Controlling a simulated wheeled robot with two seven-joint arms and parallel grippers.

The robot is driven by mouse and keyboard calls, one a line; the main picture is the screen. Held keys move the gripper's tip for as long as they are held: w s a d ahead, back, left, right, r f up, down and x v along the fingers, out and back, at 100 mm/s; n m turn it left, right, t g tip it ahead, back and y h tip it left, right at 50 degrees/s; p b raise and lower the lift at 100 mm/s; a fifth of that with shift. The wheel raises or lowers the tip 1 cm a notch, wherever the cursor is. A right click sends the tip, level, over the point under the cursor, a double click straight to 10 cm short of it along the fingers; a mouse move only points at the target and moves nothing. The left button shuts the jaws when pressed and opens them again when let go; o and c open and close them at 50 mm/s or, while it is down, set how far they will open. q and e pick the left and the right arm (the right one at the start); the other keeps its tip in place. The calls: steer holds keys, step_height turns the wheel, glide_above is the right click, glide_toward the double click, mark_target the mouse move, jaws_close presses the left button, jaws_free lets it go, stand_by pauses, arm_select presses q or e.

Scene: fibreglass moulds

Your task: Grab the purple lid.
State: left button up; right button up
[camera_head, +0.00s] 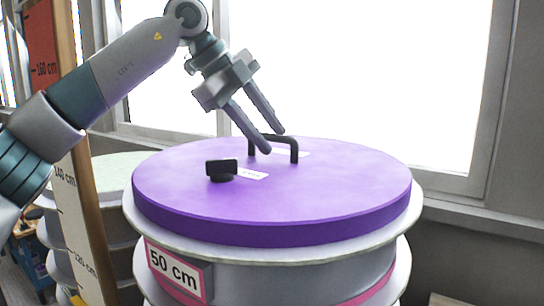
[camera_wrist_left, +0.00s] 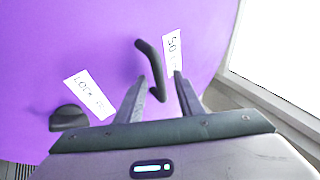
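The purple lid (camera_head: 300,190) lies flat on a round grey mould and fills much of the left wrist view (camera_wrist_left: 90,40). A black bar handle (camera_head: 296,150) stands up near its far side, and a black knob (camera_head: 221,170) sits left of it. My left gripper (camera_head: 274,142) is above the lid with its two fingers apart, tips close to the handle. In the left wrist view the handle (camera_wrist_left: 150,62) shows between and beyond the fingers (camera_wrist_left: 165,82). I cannot tell whether the fingers touch it. My right gripper is not in view.
The mould carries a "50 cm" label (camera_head: 174,271). A wooden height scale (camera_head: 75,200) stands at the left, in front of another stack of moulds with a pale top (camera_head: 110,172). A bright window (camera_head: 390,80) and its sill are behind the lid.

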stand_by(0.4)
arm_select(q)
jaws_close()
steer(key=shift+r, duration=0.1)
stand_by(1.2)
